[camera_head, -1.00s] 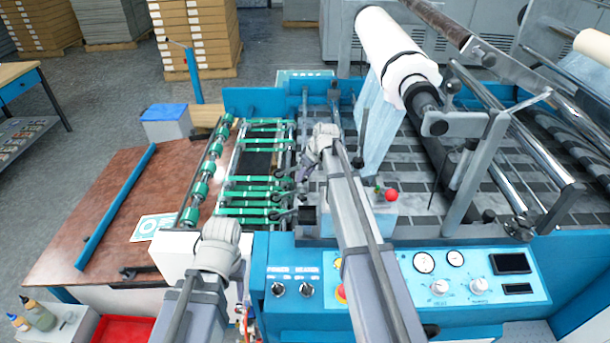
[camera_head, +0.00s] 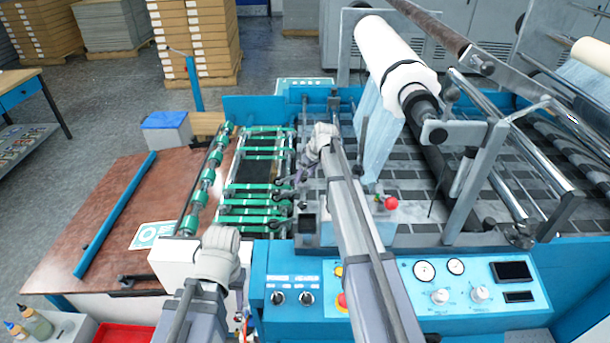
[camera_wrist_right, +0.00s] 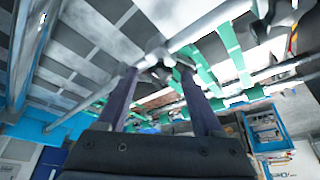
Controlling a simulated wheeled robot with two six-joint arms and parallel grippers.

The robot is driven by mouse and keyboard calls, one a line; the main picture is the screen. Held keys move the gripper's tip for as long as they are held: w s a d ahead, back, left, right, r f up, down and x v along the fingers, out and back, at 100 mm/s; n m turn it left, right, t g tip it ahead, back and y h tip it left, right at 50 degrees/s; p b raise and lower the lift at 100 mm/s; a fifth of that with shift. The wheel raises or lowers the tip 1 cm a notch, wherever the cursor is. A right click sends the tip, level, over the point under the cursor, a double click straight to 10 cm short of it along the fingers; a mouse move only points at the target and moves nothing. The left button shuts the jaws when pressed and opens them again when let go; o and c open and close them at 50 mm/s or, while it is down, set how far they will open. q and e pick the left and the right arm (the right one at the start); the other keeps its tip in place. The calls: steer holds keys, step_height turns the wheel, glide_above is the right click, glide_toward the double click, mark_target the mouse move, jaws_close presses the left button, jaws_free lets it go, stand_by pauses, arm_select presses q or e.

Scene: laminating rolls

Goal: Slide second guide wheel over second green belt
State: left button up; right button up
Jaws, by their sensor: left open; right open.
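Several green belts (camera_head: 255,203) run across the feed section left of centre in the head view. Small dark guide wheels (camera_head: 274,226) sit along the bar at their right ends. My right gripper (camera_head: 297,176) is over this bar, beside the belts' right ends. In the right wrist view its two dark fingers (camera_wrist_right: 158,72) are apart, with a bar and a small wheel fitting (camera_wrist_right: 157,47) just beyond and between the tips. Whether they touch it I cannot tell. Green belts (camera_wrist_right: 229,45) show at the upper right there. My left gripper (camera_head: 225,245) is low over the white side housing, its fingers mostly hidden.
A green-wheeled roller shaft (camera_head: 208,178) stands left of the belts. A white film roll (camera_head: 395,58) and steel frame rise at the right. The brown table (camera_head: 75,235) is mostly clear.

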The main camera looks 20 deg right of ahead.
steer(key=shift+r, duration=0.1)
steer(key=p+v, duration=0.7)
steer(key=shift+s+r, duration=0.15)
steer(key=shift+r, duration=0.1)
stand_by(0.5)
